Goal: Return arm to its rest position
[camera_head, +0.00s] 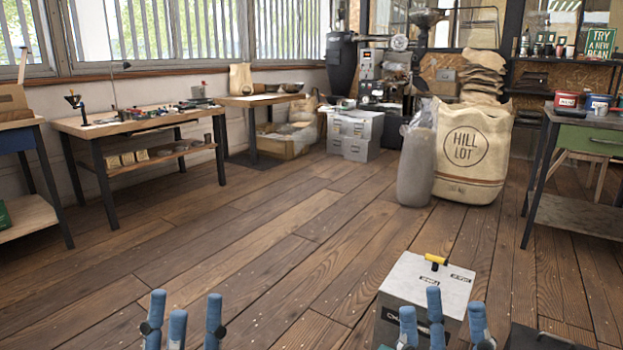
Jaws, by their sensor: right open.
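My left gripper (183,318) shows at the bottom edge, left of the middle. Its blue fingers point up and stand apart, with nothing between them. My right gripper (441,318) shows at the bottom edge, right of the middle. Its blue fingers are also spread and hold nothing that I can see. They overlap the front of a light grey box (412,275) in the picture; I cannot tell the gap between them. The rest of both arms is out of view.
A yellow-handled item (436,260) lies on the box. A large HILL LOT sack (473,155) and a grey sack (415,165) stand behind it. Workbenches line the left (140,123) and right (590,142). Grey bins (355,135) stand at the back. The middle floor is clear.

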